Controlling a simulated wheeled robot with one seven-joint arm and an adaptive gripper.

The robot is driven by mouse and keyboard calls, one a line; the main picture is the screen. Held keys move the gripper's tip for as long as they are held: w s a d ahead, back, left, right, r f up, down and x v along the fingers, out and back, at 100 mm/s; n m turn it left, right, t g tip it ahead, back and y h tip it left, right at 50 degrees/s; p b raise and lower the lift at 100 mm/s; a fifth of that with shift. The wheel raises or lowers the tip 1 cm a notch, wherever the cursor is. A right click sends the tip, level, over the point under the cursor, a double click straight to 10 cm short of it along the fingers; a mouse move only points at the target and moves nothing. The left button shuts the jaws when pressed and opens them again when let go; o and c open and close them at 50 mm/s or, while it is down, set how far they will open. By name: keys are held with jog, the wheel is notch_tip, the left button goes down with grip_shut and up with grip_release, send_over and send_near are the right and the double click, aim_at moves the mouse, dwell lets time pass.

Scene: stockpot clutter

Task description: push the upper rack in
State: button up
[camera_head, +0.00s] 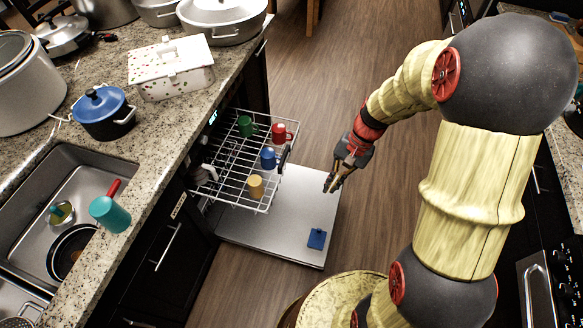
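The upper rack (238,163) is a white wire rack pulled out of the dishwasher under the counter. It holds a green mug (246,126), a red mug (279,133), a blue mug (268,158) and a yellow mug (256,187). The open dishwasher door (270,236) lies flat below it. My gripper (331,184) is to the right of the rack, apart from it in the picture, pointing down and left. Its fingers are small and dark here, and I cannot tell how far apart they are.
A blue object (317,238) lies on the door. A teal cup (110,214) stands at the sink (35,215) edge. A blue pot (103,112), a white box (171,68) and several pans crowd the counter. The wooden floor (345,65) behind my gripper is clear.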

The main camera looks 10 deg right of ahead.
jog(key=w+f+m+y, duration=0.1)
jog(key=w+f+m, duration=0.2)
jog(key=f, duration=0.4)
jog(key=w+d+f+m+t+y, duration=0.1)
jog(key=w+f+m, duration=0.3)
jog(key=f, duration=0.2)
jog(key=w+f+m+t+y, duration=0.1)
jog(key=w+f+m+y, duration=0.1)
jog(key=f, duration=0.5)
jog(key=shift+w+d+f+m+p, duration=0.1)
jog(key=shift+w+f+m+p, duration=0.1)
jog(key=shift+w+m, duration=0.35)
jog(key=shift+w+d+f+m+p, duration=0.15)
jog(key=shift+w+m, duration=0.1)
jog(key=shift+w, duration=0.45)
grip_shut()
jog(key=w+d+m+t, duration=0.2)
jog(key=w+m+t, duration=0.3)
jog(key=w, duration=0.5)
jog(key=w+a+f+g+b, duration=0.1)
jog(key=w+a+f+b, duration=0.2)
jog(key=w+a+f, duration=0.2)
jog(key=shift+w+a+f+m+b, duration=0.35)
jog(key=shift+a+f, duration=0.85)
jog(key=shift+a, duration=1)
jog(key=shift+a, duration=0.1)
